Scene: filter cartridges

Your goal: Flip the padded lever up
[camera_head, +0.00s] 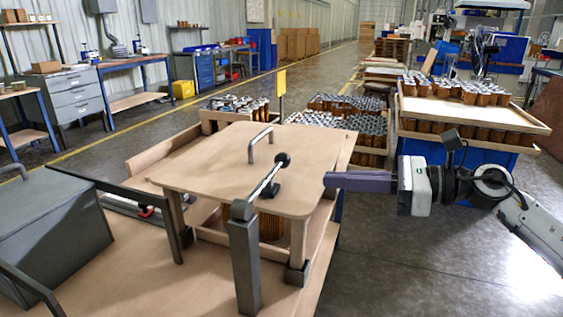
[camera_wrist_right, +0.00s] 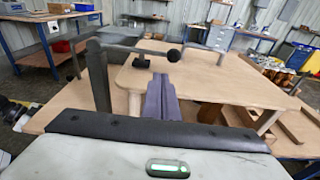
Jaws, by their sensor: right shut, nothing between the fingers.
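The padded lever (camera_head: 266,178) is a dark bar with a black ball at its far end. It runs low and slanted from the top of a grey post (camera_head: 244,262) over a wooden board (camera_head: 205,165). A black pad (camera_head: 272,190) sits on the board under the bar. My right gripper (camera_head: 328,180) is shut and empty, just right of the board's edge and apart from the lever. Its purple fingers also show in the wrist view (camera_wrist_right: 160,85). My left gripper is not in view.
A grey metal handle (camera_head: 260,144) stands on the board behind the lever. Wooden legs hold the board above a base with cartridges (camera_head: 270,226). A grey box (camera_head: 50,225) stands at left near dark bars. Cartridge trays (camera_head: 470,110) stand at right. Floor right of the board is clear.

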